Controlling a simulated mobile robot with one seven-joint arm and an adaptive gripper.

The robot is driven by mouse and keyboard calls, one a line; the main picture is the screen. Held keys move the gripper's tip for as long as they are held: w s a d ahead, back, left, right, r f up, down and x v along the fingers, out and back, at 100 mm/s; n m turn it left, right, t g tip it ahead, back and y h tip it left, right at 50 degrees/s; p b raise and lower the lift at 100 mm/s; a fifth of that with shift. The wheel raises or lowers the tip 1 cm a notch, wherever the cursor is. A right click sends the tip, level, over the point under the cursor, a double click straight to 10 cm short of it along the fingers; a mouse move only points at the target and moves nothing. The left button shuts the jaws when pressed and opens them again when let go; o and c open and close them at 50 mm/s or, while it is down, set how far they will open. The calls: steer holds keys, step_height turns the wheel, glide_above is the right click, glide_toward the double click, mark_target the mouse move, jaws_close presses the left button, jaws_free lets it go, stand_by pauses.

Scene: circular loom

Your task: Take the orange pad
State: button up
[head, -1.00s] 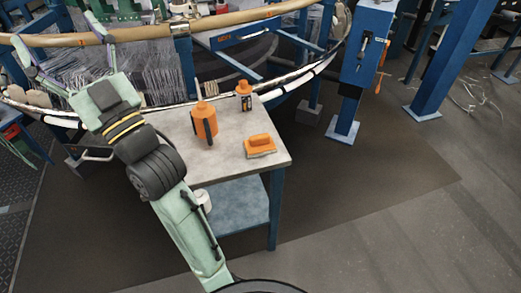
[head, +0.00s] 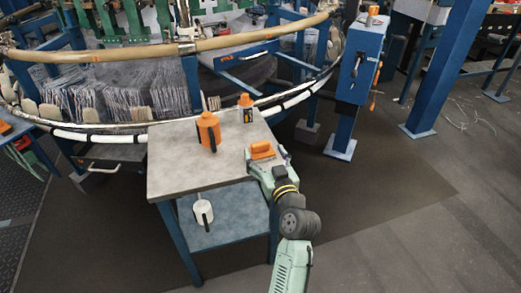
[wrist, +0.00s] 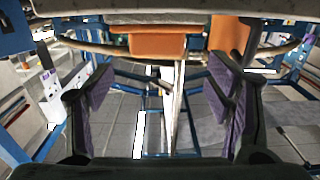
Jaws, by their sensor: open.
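The orange pad (head: 262,150) lies on the grey table top near its right front edge. It has an orange grip on a flat, paler base. My gripper (head: 270,166) is at that edge, just in front of the pad, and partly covers it in the head view. In the wrist view my gripper (wrist: 160,87) is open, with purple finger pads wide apart and nothing between them. The pad's orange grip (wrist: 157,43) shows beyond the fingers at the top centre, against the table slab. It lies in line with the gap. I see no contact.
The table (head: 175,170) also bears an orange jug (head: 208,130) and an orange bottle (head: 246,102) behind the pad. A white container (head: 203,212) is on the lower shelf. The loom's ring (head: 110,137) curves close behind the table. Floor to the right is clear.

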mark_target(262, 145)
steer(key=p+x, duration=0.2)
steer(key=x, duration=0.3)
steer(key=shift+w+f, duration=0.15)
steer(key=shift+w, duration=0.2)
steer(key=shift+c, duration=0.2)
steer(key=c, duration=1.3)
steer(key=shift+o, duration=0.2)
